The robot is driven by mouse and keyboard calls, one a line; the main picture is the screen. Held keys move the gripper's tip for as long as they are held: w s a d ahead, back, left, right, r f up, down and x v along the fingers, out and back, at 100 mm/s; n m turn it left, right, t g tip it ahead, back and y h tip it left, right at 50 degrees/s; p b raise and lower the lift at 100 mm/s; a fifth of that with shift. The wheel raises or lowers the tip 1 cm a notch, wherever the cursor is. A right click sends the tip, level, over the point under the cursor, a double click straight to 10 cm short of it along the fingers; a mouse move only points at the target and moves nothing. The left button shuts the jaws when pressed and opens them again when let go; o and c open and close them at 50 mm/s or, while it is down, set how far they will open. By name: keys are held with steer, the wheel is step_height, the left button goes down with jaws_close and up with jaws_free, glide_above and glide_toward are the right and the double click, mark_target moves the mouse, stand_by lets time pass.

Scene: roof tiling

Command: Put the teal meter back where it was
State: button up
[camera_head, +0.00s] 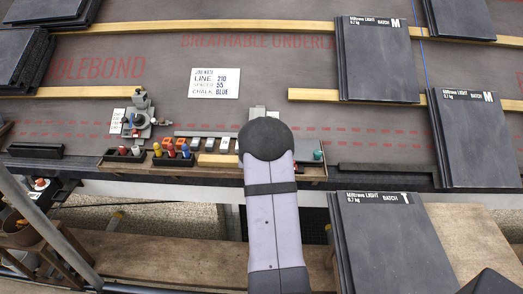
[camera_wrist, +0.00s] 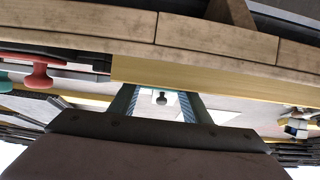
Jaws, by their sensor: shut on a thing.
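My gripper (camera_wrist: 163,105) shows in the wrist view, with one finger on each side of a small pale thing that has a thin teal edge and a dark round knob. This appears to be the teal meter (camera_wrist: 160,90), and the fingers are shut on it. Most of its body is hidden. In the head view my arm covers the gripper and the meter, above the right part of the tool tray (camera_head: 222,174). A small teal piece (camera_head: 317,155) shows at the tray's right end; I cannot tell what it is.
The tray holds orange, red, blue and yellow-topped items (camera_head: 170,146). A grey device (camera_head: 138,115) stands left of it. A note card (camera_head: 214,83) lies on the underlay. Slates (camera_head: 378,60) lie at the right, with more slates (camera_head: 385,240) in front. A red knob (camera_wrist: 38,78) shows in the wrist view.

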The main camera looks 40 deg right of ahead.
steer(key=shift+f, duration=0.1)
steer(key=o, duration=1.2)
steer(key=shift+s+a+r, duration=0.1)
steer(key=shift+r, duration=0.15)
steer(key=p+v, duration=0.2)
steer(key=v, duration=0.9)
steer(key=shift+s+a, duration=0.3)
